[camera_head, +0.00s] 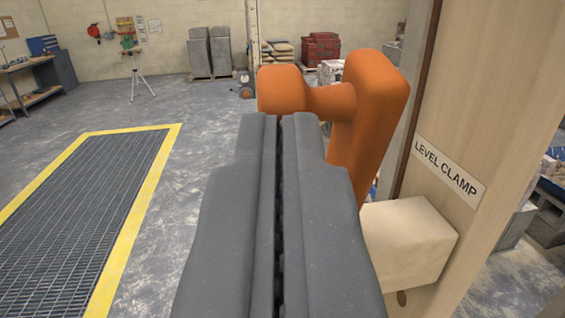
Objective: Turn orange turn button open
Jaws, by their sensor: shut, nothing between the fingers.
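The orange turn button (375,110) is on the right of centre, beside a light wooden panel (490,110). It has a thick upright arm and a rounded knob (282,90) that sticks out to the left. My gripper (280,120) is dark grey, points away from me and is shut and empty. Its fingertips are just below the knob in the picture and overlap its lower edge. I cannot tell whether they touch it. The lower part of the orange arm is hidden behind my gripper.
A label reading "LEVEL CLAMP" (450,168) is on the panel. A pale wooden block (410,240) juts out below the orange arm. A yellow-edged floor grate (170,150) lies at left. A workbench (35,70) and a tripod (138,75) stand farther back. The floor between is clear.

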